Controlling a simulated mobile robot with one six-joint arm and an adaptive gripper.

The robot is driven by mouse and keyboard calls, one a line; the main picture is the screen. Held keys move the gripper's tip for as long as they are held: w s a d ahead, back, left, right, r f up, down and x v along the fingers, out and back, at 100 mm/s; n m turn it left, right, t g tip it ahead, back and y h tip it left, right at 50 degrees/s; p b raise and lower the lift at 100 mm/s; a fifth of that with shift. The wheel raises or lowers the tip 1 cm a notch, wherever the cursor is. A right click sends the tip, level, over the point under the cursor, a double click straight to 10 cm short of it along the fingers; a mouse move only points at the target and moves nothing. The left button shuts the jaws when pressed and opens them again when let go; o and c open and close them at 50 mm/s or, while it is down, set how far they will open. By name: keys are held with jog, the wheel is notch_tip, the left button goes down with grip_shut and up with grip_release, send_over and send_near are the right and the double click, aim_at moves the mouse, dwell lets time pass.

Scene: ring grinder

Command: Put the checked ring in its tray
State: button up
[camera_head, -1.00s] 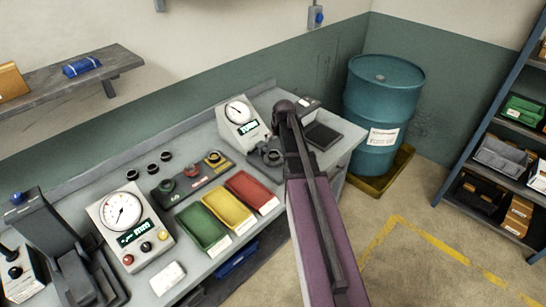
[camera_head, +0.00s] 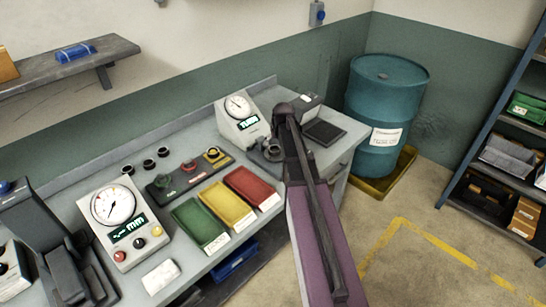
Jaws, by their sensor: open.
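Three dark rings, at the left (camera_head: 127,170), middle (camera_head: 149,164) and right (camera_head: 163,152), lie in a row at the back of the bench. In front is a dark bar with a green-marked (camera_head: 166,182), a red-marked (camera_head: 189,165) and a yellow-marked post (camera_head: 212,153); something ring-like sits at the yellow one. A green tray (camera_head: 199,224), a yellow tray (camera_head: 227,205) and a red tray (camera_head: 252,187) stand side by side, looking empty. I cannot tell which ring is the checked one. My purple and black arm reaches over the bench's right part; my gripper is not clearly visible.
A dial gauge reading "MM" (camera_head: 120,222) stands left of the trays, a second gauge (camera_head: 241,120) behind them. Dark parts beside the second gauge are partly hidden by my arm. A teal drum (camera_head: 388,100) stands right.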

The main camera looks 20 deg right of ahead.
aim_at(275, 151)
jog(key=shift+w+f+b, duration=0.25)
jog(key=shift+f+b, duration=0.15)
jog(key=shift+f, duration=0.3)
jog(key=shift+f, duration=0.1)
jog(key=shift+b+x, duration=2.4)
jog(key=shift+x, duration=0.1)
jog(key=shift+d, duration=0.1)
jog(key=shift+c, duration=0.2)
jog(key=c, duration=1.1)
jog(key=shift+c, duration=0.2)
jog(key=shift+r, duration=0.2)
notch_tip(275, 151, up, 3)
jog(key=p, duration=0.3)
jog(key=s+d+p, duration=0.1)
jog(key=s+d, duration=0.1)
jog(key=s, duration=0.5)
jog(key=s+d+r+p, duration=0.1)
jog(key=s+d, duration=0.2)
jog(key=s, duration=0.5)
jog(key=shift+d+r, duration=0.25)
jog(key=shift+r, duration=0.05)
